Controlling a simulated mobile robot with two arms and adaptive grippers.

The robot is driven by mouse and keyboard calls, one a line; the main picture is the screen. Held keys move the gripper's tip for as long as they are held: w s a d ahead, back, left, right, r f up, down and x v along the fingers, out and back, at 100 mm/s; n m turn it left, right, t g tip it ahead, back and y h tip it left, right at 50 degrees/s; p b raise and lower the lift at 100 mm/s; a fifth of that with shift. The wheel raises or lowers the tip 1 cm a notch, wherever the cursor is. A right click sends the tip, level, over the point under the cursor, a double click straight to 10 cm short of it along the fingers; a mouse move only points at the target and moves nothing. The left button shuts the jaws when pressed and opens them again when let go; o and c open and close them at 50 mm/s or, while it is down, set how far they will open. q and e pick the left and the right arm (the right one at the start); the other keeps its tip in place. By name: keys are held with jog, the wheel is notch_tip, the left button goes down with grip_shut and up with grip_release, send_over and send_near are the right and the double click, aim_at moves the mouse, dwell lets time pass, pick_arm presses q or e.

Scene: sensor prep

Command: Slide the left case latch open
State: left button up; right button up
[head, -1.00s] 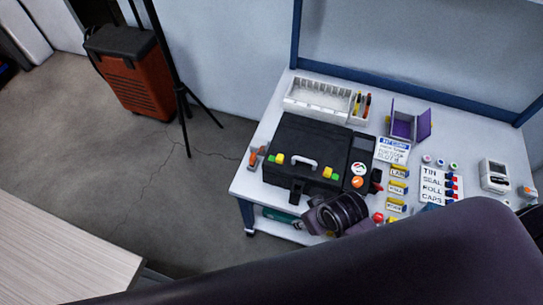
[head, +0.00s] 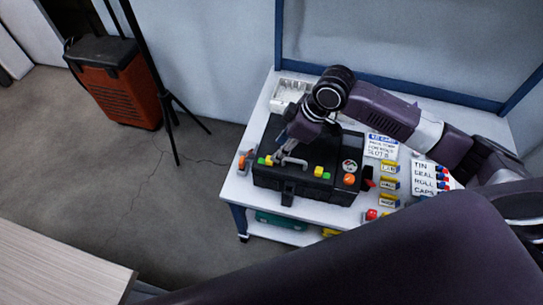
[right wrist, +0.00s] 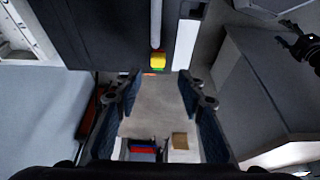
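The black case (head: 310,190) lies on the white table with a pale carry handle (head: 291,160) on top. The left case latch (head: 265,160), with yellow and green parts, is at its left end. A similar right latch (head: 321,173) is right of the handle. My right gripper (head: 279,157) is over the left part of the case. In the right wrist view my right gripper (right wrist: 159,78) is open and empty. The yellow-green left latch (right wrist: 158,60) shows just beyond the gap between its fingertips; contact is not visible. A dark claw-like part (right wrist: 304,44) there may be my left gripper; its opening is unclear.
Label blocks (head: 389,186) and a sign with the word TIN (head: 427,178) are right of the case. A white divided tray (head: 288,95) is behind, partly hidden by my right arm. An orange-black bin (head: 115,85) and a tripod stand (head: 170,110) are on the floor at left.

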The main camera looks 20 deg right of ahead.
aim_at(269, 161)
jog(key=shift+x, duration=3.7)
jog(key=shift+w+d, duration=0.15)
jog(key=shift+d, duration=0.05)
jog(key=shift+c, duration=0.4)
grip_shut()
